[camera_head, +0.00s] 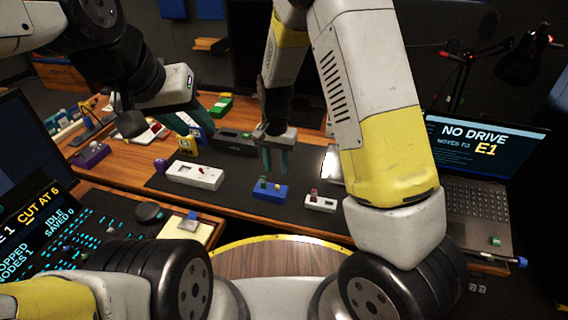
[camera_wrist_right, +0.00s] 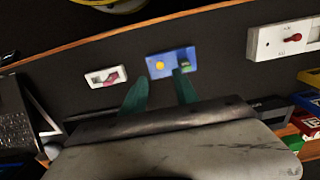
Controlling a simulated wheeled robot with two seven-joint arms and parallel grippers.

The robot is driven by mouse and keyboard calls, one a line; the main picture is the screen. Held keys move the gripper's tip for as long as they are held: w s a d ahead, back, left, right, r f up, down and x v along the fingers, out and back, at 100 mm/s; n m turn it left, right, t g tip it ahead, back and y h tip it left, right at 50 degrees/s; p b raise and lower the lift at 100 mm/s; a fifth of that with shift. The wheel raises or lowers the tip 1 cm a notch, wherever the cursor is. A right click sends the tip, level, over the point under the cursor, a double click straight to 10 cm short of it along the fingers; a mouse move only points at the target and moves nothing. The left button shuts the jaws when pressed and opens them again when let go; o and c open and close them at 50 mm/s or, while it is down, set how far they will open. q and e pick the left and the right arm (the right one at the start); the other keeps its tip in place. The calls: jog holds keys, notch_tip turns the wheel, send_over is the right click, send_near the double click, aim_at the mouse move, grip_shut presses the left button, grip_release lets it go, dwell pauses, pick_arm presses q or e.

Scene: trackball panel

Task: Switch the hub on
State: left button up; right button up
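Which device is the hub I cannot tell, as no label is readable. A blue box (camera_head: 270,194) with a green switch and a yellow button sits on the dark mat; it also shows in the right wrist view (camera_wrist_right: 168,68). A longer white box (camera_head: 195,177) with a red switch lies left of it. A small white box (camera_head: 321,203) with a reddish switch lies to its right. My right gripper (camera_head: 274,170) points down just behind the blue box, its teal fingers apart and nothing between them. My left gripper (camera_head: 200,118) hangs over the desk's back left, its finger gap unclear.
A laptop (camera_head: 470,180) reading "NO DRIVE" stands at the right. A dark device (camera_head: 235,141) lies behind the mat. A purple block (camera_head: 92,154) and a green box (camera_head: 221,106) stand farther left and back. A lit panel (camera_head: 60,245) is at front left. The front mat is mostly clear.

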aim_at(277, 188)
notch_tip(277, 188, down, 8)
jog(key=shift+r, duration=0.15)
dwell(0.3)
grip_shut()
